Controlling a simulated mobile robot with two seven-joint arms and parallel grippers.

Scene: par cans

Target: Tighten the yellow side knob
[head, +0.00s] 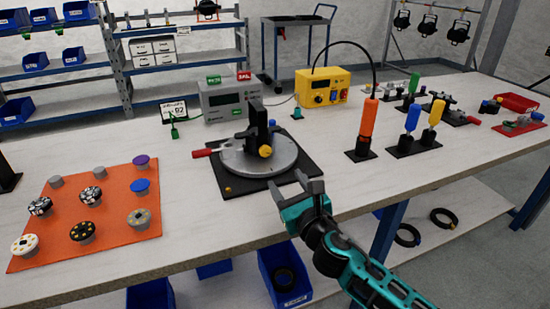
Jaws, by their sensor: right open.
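The yellow side knob (265,151) sits on the near side of a black upright clamp (258,122). The clamp stands on a round grey plate (234,161) on a black square base (277,181). A lever with a red handle (202,152) sticks out to the left of the plate. My right gripper (284,180) is open and empty, in front of and a little to the right of the knob in the picture, apart from it. My left gripper is not in view.
An orange mat (55,255) with several round-topped pieces lies at left. A grey meter (231,98) and a yellow box (322,87) stand behind the fixture. Orange (368,119), blue (412,116) and yellow (436,112) handled tools stand upright at right. Bare tabletop (172,160) lies left of the fixture.

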